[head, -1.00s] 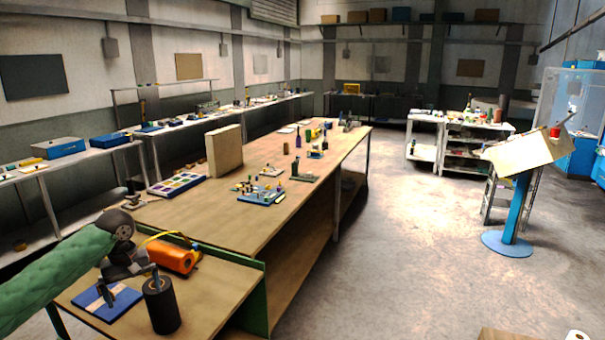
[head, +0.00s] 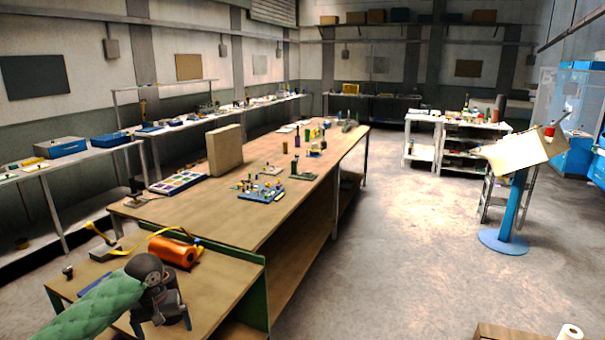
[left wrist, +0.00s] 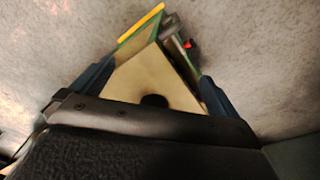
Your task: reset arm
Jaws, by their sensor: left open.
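My left arm, in a green quilted sleeve, comes in at the lower left of the head view. My left gripper (head: 162,322) is open, over the front part of the near wooden bench. In the left wrist view its fingers (left wrist: 155,88) stand wide apart with nothing held between them. A dark round thing (left wrist: 154,101) shows on the wooden surface beyond the fingers. In the head view the gripper hides most of a dark cylinder on this bench. My right gripper is in neither view.
An orange cylinder (head: 174,252) with a yellow hose lies on the near bench (head: 232,283), which has a green edge. A long table (head: 240,224) behind it holds a beige block (head: 225,150) and several small parts. Open floor (head: 400,250) lies to the right.

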